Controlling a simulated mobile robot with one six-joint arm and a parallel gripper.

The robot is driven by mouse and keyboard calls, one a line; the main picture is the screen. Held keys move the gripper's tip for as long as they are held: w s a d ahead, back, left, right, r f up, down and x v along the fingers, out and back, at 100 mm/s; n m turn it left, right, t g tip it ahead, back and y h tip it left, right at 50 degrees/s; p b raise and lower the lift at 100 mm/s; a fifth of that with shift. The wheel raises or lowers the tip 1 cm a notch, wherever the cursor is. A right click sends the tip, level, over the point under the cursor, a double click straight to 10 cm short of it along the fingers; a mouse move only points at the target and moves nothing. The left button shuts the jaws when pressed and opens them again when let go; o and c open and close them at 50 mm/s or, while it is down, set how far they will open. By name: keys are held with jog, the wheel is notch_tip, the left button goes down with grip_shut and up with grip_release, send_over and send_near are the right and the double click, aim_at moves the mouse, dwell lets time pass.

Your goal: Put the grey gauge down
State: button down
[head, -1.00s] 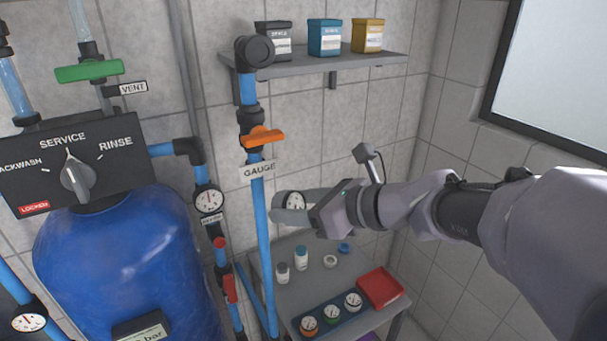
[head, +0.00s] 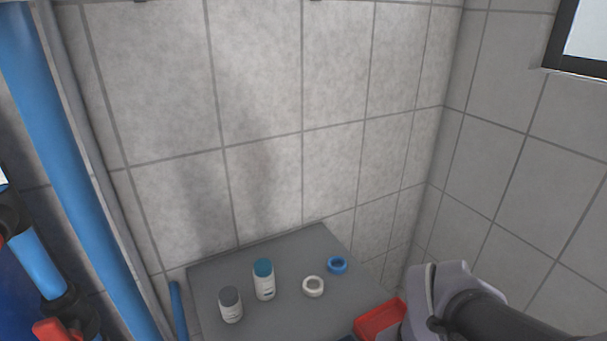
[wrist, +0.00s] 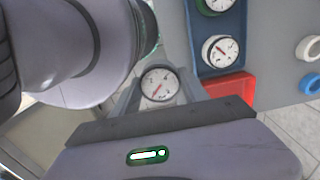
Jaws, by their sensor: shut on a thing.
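The grey gauge (wrist: 158,86), with a round white dial and a red needle, shows in the wrist view. It sits between the two grey fingers of my gripper (wrist: 160,80), which is shut on it. A blue tray (wrist: 236,32) with gauges in it stands beyond, to the right of the held gauge. In the head view my arm fills the lower right corner, and the gripper and held gauge are out of that picture.
A red bin (head: 380,320) is beside my arm; it also shows in the wrist view (wrist: 232,89). On the grey table (head: 215,276) stand a grey-capped bottle (head: 230,305), a teal-capped bottle (head: 263,280), a white ring (head: 313,287) and a blue ring (head: 337,265). Blue pipes (head: 75,170) rise at left.

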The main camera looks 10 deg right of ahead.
jog(key=w+d+f+p, duration=0.1)
jog(key=w+d+p, duration=0.1)
jog(key=w, duration=0.2)
jog(key=w+d+p, duration=0.2)
jog(key=w+p, duration=0.1)
jog(key=w, duration=0.2)
jog(key=w+d+f+p, duration=0.1)
jog(key=w+d+p, duration=0.1)
jog(key=w, duration=0.3)
jog(key=shift+w+d+f+p, duration=0.15)
jog(key=shift+d+f+p, duration=0.2)
jog(key=shift+d, duration=0.1)
jog(key=shift+w+d+f, duration=0.1)
jog(key=shift+w, duration=0.15)
notch_tip(320, 180, down, 3)
jog(key=shift+f+b, duration=0.15)
jog(key=shift+b, duration=1)
jog(key=c, duration=0.6)
grip_release()
